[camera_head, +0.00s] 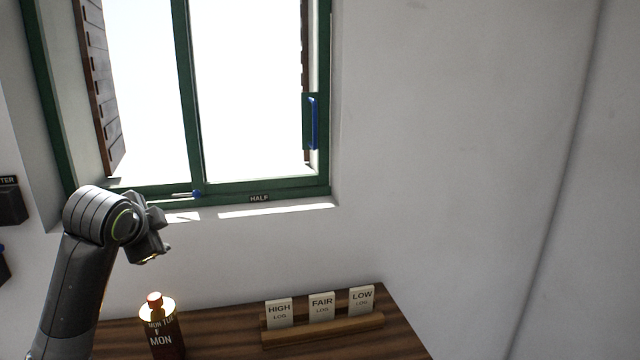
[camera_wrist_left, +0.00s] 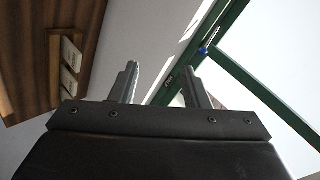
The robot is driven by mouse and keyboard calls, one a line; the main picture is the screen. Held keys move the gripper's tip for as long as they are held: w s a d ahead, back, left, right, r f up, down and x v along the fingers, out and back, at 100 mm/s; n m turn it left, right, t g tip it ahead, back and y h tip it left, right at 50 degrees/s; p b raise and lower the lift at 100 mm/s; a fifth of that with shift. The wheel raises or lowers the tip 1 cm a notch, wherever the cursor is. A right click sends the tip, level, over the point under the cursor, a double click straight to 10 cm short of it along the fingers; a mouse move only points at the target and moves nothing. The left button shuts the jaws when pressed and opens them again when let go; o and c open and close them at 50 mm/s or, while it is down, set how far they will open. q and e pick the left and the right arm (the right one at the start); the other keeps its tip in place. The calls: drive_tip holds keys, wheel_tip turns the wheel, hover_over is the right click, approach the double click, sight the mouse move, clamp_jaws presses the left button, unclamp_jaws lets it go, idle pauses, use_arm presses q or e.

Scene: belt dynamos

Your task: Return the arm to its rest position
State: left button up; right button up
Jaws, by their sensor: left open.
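My left gripper (camera_head: 152,245) is at the left of the head view, in front of the wall below the window and above the wooden table. Its two fingers also show in the left wrist view (camera_wrist_left: 160,88), apart and with nothing between them. My left arm rises from the lower left corner of the head view and bends over at the wrist. My right gripper is in neither view.
A green-framed window (camera_head: 190,100) with a blue handle (camera_head: 315,122) fills the upper left. On the wooden table (camera_head: 225,335) stand a labelled bottle (camera_head: 162,335) and a wooden holder (camera_head: 325,331) with HIGH, FAIR and LOW cards. The wall at right is bare.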

use_arm(q)
drive_tip(key=s+f+n+g, duration=0.25)
drive_tip(key=s+f, duration=0.45)
drive_tip(key=f, duration=0.6)
drive_tip(key=s+f+n+g, duration=0.1)
drive_tip(key=s+f+n, duration=0.2)
drive_tip(key=s+f, duration=0.8)
drive_tip(key=s+f+n+g, duration=0.1)
drive_tip(key=s+f+n, duration=0.1)
drive_tip(key=s+f, duration=0.35)
drive_tip(key=s+f+n+g, duration=0.1)
drive_tip(key=s+f+n, duration=0.15)
drive_tip(key=s, duration=0.65)
drive_tip(key=s+f+n+g, duration=0.1)
drive_tip(key=s+f+n, duration=0.1)
drive_tip(key=s+f, duration=0.45)
wheel_tip(320, 180, down, 26)
drive_tip(key=s+a+g+b, duration=0.1)
drive_tip(key=s+g+b, duration=0.1)
drive_tip(key=s+d+f+b, duration=0.1)
drive_tip(key=s+f, duration=1.3)
drive_tip(key=f, duration=0.2)
drive_tip(key=shift+s+f+g+h+b, duration=0.2)
drive_tip(key=shift+f+g+h+b, duration=0.1)
drive_tip(key=shift+g+b, duration=0.15)
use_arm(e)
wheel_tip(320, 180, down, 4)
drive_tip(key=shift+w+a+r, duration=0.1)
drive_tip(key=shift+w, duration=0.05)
